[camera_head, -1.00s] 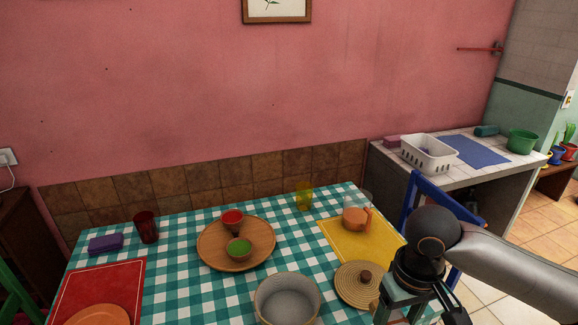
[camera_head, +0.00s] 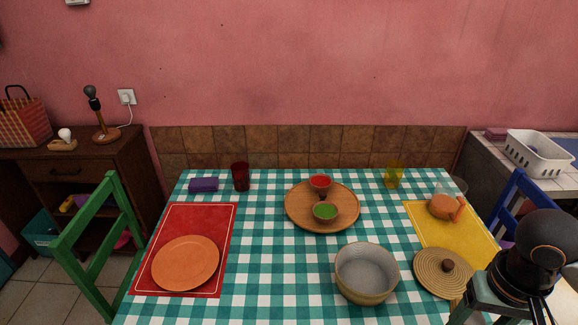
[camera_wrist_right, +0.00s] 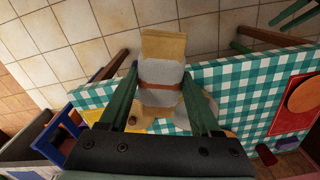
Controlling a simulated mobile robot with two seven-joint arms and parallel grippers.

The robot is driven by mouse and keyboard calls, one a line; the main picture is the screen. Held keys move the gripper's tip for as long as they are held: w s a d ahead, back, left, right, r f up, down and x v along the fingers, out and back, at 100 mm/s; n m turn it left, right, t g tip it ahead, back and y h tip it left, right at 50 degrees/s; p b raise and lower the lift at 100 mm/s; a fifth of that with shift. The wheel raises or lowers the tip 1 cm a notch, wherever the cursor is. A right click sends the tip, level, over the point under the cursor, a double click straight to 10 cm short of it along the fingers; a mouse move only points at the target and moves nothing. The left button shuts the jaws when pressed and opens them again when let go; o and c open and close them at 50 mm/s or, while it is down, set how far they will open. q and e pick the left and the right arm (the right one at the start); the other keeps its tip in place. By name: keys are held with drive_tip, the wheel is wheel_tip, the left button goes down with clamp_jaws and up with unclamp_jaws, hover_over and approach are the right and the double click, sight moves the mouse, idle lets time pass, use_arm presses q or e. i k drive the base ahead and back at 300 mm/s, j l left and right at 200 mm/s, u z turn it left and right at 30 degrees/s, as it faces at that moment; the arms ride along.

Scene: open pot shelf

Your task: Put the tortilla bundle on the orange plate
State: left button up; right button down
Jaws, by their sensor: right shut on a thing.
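The tortilla bundle (camera_wrist_right: 163,85), tan with a grey wrap and a brown band, is held between the fingers of my right gripper (camera_wrist_right: 162,92) in the right wrist view. My right gripper (camera_head: 503,308) is at the lower right of the head view, by the table's right front corner; its fingertips and the bundle are below the frame there. The orange plate (camera_head: 186,263) lies empty on the red placemat at the table's left, far from this gripper. The plate also shows at the right edge of the wrist view (camera_wrist_right: 303,95).
A wooden tray (camera_head: 297,216) holds red and green bowls. A clear pitcher (camera_head: 445,206) is on the yellow placemat (camera_head: 428,235). A green chair (camera_head: 93,235) is left, a blue chair (camera_head: 515,200) right.

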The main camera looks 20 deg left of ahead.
sight(185, 261)
drive_tip(key=k+j+u, duration=0.1)
drive_tip(key=j, duration=0.4)
drive_tip(key=k+j+u, duration=0.1)
drive_tip(key=j, duration=0.4)
drive_tip(key=k+j+u, duration=0.15)
drive_tip(key=j, duration=0.35)
drive_tip(key=i+j+u, duration=0.1)
drive_tip(key=j, duration=0.25)
drive_tip(key=i+j+u, duration=0.1)
drive_tip(key=i+j, duration=0.2)
drive_tip(key=i+j+u, duration=0.1)
drive_tip(key=i, duration=0.25)
